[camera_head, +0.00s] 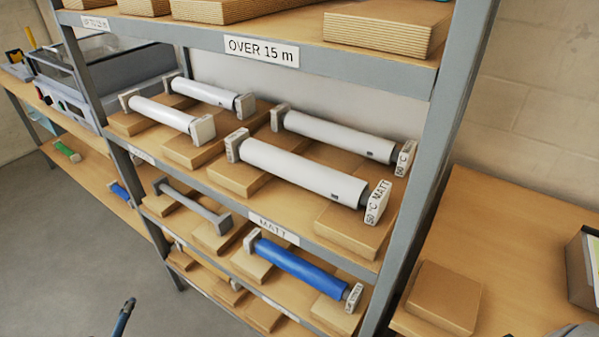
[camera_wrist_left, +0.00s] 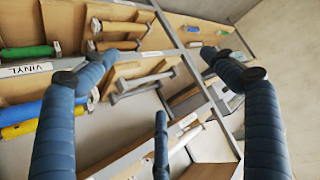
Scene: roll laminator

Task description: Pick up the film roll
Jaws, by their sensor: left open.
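Several film rolls with square white end plates lie on the rack. On the middle shelf are a long white roll (camera_head: 302,172) whose end plate reads "50 °C MATT", another long white roll (camera_head: 338,135) behind it, and shorter white rolls (camera_head: 160,114) (camera_head: 208,95) to the left. Lower down are a thin grey roll (camera_head: 192,205) and a blue roll (camera_head: 298,265). Which roll is meant I cannot tell. One dark finger of my left gripper (camera_head: 125,316) shows at the bottom, apart from the rack. In the left wrist view its blue fingers (camera_wrist_left: 160,75) are spread and empty.
The grey rack (camera_head: 432,165) has labelled shelf edges and upright posts beside the rolls. A laminator-like machine (camera_head: 95,75) stands on the left table. A right table (camera_head: 515,235) holds a wooden block (camera_head: 443,298). Floor (camera_head: 60,250) is clear at left.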

